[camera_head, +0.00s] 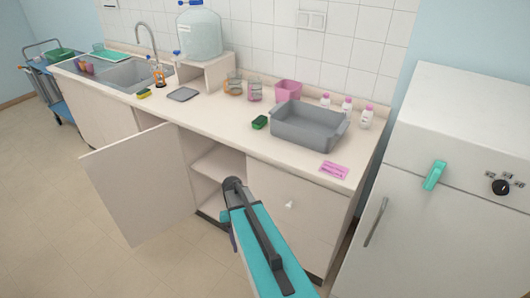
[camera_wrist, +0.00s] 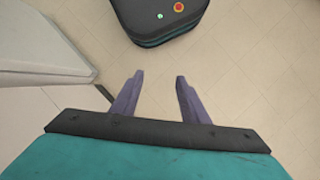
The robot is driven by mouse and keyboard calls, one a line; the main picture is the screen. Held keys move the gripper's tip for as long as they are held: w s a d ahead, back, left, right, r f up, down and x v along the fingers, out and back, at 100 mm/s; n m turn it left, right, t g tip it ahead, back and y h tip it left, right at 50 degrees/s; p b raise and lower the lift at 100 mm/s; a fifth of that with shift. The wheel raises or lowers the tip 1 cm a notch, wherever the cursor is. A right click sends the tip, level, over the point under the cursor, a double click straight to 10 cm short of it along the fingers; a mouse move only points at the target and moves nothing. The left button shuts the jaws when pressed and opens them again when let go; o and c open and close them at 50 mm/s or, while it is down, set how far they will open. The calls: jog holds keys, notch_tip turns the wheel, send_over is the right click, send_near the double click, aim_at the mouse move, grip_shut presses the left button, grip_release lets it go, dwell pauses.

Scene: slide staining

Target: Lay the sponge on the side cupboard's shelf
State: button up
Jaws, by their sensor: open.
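A green sponge (camera_head: 260,122) lies on the counter just left of the grey basin. A second, yellow and green sponge (camera_head: 144,93) lies near the sink's front edge. The cupboard under the counter stands open, its door (camera_head: 141,182) swung out to the left. Its shelf (camera_head: 220,164) shows inside, and the visible part looks bare. My arm reaches up in front of the cupboard in the head view, and my fingers are mostly hidden there. In the wrist view my gripper (camera_wrist: 160,76) is open and empty, pointing down over the tiled floor. No sponge shows in that view.
A grey basin (camera_head: 305,130), a pink container (camera_head: 288,91), white bottles and a pink card (camera_head: 334,170) occupy the counter's right part. A white appliance (camera_head: 470,120) stands at right. The open door juts into the floor space.

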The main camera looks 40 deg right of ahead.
jog(key=s+a+f+n+g+h+b, duration=0.1)
jog(key=s+a+f+n+b, duration=0.2)
jog(key=s+a+f, duration=1.5)
jog(key=s+f+n, duration=0.1)
jog(key=s+n, duration=0.1)
jog(key=n, duration=0.2)
jog(key=shift+s+h, duration=0.25)
jog(key=shift+h, duration=0.15)
jog(key=shift+c, duration=0.2)
jog(key=shift+c, duration=1)
jog(key=shift+s, duration=0.1)
